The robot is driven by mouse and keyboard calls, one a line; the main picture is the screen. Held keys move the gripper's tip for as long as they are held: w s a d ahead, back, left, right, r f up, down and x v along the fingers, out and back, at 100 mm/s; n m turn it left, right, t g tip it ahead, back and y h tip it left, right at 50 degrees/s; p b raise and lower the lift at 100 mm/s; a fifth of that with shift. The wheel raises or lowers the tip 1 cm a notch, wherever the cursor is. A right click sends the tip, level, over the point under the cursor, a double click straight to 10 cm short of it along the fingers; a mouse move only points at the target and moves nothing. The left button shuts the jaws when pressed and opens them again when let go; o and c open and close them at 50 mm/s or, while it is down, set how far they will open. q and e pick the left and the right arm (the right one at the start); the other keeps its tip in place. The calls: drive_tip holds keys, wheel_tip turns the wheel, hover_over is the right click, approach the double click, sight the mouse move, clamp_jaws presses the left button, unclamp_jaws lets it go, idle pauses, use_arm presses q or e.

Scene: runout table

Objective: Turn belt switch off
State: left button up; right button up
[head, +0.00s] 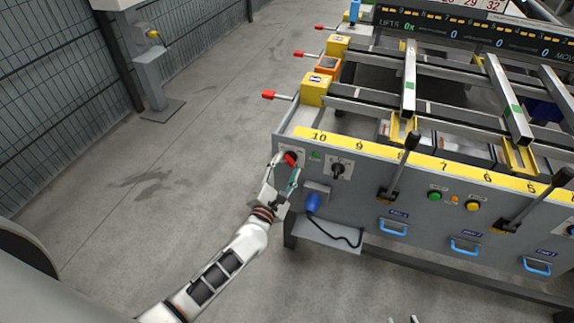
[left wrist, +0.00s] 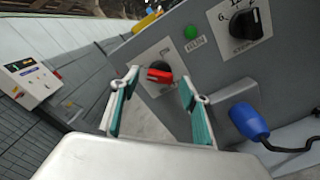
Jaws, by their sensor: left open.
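The belt switch (head: 290,159) is a red rotary handle on a pale plate at the left end of the grey panel. In the left wrist view its red handle (left wrist: 160,75) lies roughly level, on a black round base. My left gripper (head: 284,173) is open in front of it. In the left wrist view the gripper's two teal-padded fingers (left wrist: 160,86) stand on either side of the handle, with visible gaps. I cannot tell how far the fingertips are from the panel. A green lamp marked RUN (left wrist: 190,32) is beside the switch.
A black selector knob (head: 338,170) and a blue plug (head: 313,203) with a cable are right of the switch. Black levers (head: 398,168) stick out farther right. Red-tipped handles (head: 268,95) project from the table's left side.

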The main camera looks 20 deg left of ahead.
use_arm(q)
drive_tip(key=s, duration=1)
drive_tip(key=shift+s+a, duration=0.2)
drive_tip(key=shift+s, duration=0.15)
drive_tip(key=s+d+f+m+g+h+p, duration=0.1)
drive_tip(key=s+d+f+m+g+h, duration=0.1)
drive_tip(key=s+m, duration=0.6)
drive_tip(key=s+d+f+m+g+h+p, duration=0.1)
drive_tip(key=s+d+m+g+h+p, duration=0.15)
drive_tip(key=m, duration=0.85)
drive_tip(key=s+a+f+m+g+y, duration=0.1)
drive_tip(key=s+a+f+m, duration=0.1)
drive_tip(key=s+m, duration=0.3)
drive_tip(key=s+a+f+m+g+y, duration=0.1)
drive_tip(key=s+a+f+m+g, duration=0.1)
drive_tip(key=s+f+m, duration=0.2)
drive_tip(key=s+m, duration=0.1)
drive_tip(key=m, duration=0.2)
drive_tip(key=shift+s+a+f, duration=0.15)
drive_tip(key=shift+s+a, duration=0.1)
drive_tip(key=shift+a, duration=0.05)
use_arm(e)
drive_tip(key=shift+s+a+r, duration=0.25)
drive_tip(key=shift+r, duration=0.4)
drive_tip(key=shift+s+a+r, duration=0.25)
drive_tip(key=shift+r, duration=0.35)
use_arm(q)
drive_tip(key=shift+y, duration=0.25)
